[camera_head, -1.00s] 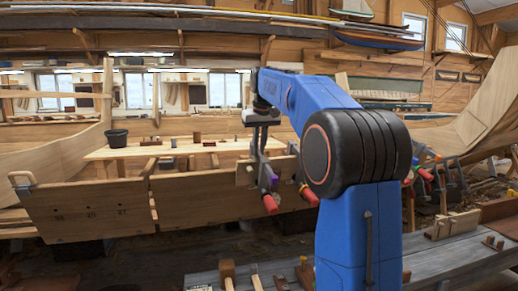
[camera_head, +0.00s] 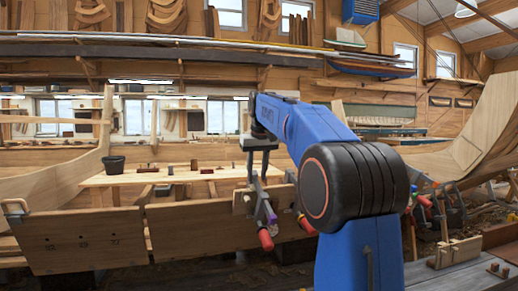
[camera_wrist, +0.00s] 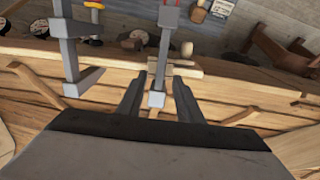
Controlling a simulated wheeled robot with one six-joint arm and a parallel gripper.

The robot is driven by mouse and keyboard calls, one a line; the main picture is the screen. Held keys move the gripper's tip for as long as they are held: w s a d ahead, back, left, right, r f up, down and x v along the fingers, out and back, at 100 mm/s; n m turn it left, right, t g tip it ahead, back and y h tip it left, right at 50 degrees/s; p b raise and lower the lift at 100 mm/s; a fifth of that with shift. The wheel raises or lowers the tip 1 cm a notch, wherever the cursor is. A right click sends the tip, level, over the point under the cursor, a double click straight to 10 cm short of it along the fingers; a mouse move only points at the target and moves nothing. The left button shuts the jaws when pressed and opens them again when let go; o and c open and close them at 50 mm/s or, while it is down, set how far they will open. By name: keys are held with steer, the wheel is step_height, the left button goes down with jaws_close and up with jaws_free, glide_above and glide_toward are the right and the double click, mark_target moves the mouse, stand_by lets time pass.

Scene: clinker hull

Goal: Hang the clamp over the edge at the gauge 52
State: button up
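My gripper (camera_head: 261,168) points down over the top edge of the hull planking in the head view. In the wrist view my gripper (camera_wrist: 159,76) has its fingers apart, on either side of a grey clamp (camera_wrist: 166,45), with gaps visible beside its bar. A second grey clamp (camera_wrist: 68,45) hangs to its left. In the head view a clamp with a red handle (camera_head: 266,240) hangs below my gripper, and another red handle (camera_head: 307,225) shows to its right. The left plank (camera_head: 75,235) carries small dark number marks, too small to read surely.
A clamp-like piece (camera_head: 15,208) sits at the plank's left end. A long bench (camera_head: 130,178) with a black bucket (camera_head: 114,164) and small blocks stands behind the planking. A grey bench (camera_head: 460,275) lies at front right.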

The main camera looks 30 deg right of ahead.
steer(key=v, duration=1.5)
steer(key=shift+r, duration=0.2)
steer(key=shift+s, duration=0.2)
steer(key=s+a+f+n, duration=0.1)
steer(key=s+a+f, duration=0.4)
steer(key=s+f, duration=0.35)
steer(key=s+a+f+t, duration=0.1)
steer(key=s+a+f, duration=0.4)
steer(key=s+f, duration=0.4)
steer(key=s+a+f+n, duration=0.1)
steer(key=s+a+f, duration=0.5)
steer(key=f, duration=0.4)
steer(key=s+f, duration=0.6)
steer(key=f, duration=0.3)
steer(key=s+a+f+y, duration=0.1)
steer(key=s+f, duration=0.5)
steer(key=f, duration=0.3)
steer(key=shift+f, duration=0.35)
steer(key=shift+s+a, duration=0.1)
steer(key=shift+a, duration=0.05)
steer(key=shift+c, duration=0.4)
